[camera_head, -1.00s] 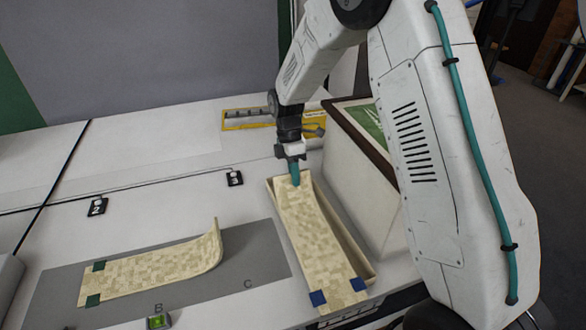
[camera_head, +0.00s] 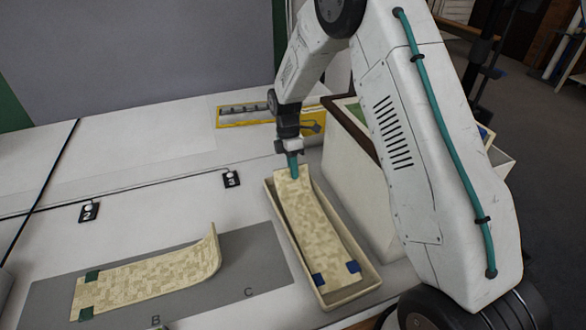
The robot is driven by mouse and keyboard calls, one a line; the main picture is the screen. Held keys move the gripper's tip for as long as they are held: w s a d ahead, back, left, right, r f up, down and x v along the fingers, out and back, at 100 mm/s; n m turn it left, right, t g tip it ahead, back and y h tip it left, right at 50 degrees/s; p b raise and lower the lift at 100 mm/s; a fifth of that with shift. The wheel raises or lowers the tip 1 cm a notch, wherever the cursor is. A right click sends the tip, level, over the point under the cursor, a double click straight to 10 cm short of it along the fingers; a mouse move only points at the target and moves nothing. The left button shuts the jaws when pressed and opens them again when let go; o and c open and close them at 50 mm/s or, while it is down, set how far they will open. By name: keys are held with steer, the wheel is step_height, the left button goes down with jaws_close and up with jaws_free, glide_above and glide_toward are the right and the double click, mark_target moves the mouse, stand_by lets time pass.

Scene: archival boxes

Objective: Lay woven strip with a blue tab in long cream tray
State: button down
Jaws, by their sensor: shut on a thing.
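The woven strip with blue tabs (camera_head: 318,231) is cream and patterned, with two blue tabs at its near end. My gripper (camera_head: 293,172), with teal fingers, is shut on its far end. The strip slopes down from my gripper into the long cream tray (camera_head: 349,296), and its tabbed end is within the tray's near walls. Whether its underside touches the tray floor is hidden. Another woven strip, with green tabs (camera_head: 150,268), lies on the grey mat (camera_head: 258,262) at the left, its right end curled up.
A large cream box with a dark rim (camera_head: 352,178) stands close to the tray's right side.

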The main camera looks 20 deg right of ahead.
steer(key=c, duration=1.9)
jaws_free()
steer(key=shift+f, duration=0.15)
steer(key=shift+c, duration=0.2)
steer(key=o, duration=0.4)
steer(key=shift+w+r, duration=0.15)
steer(key=shift+r, duration=0.4)
steer(key=w+r, duration=0.1)
steer(key=w, duration=0.3)
steer(key=w+r, duration=0.1)
steer(key=w, duration=0.4)
steer(key=w+r, duration=0.2)
steer(key=w, duration=0.2)
steer(key=shift+w, duration=0.2)
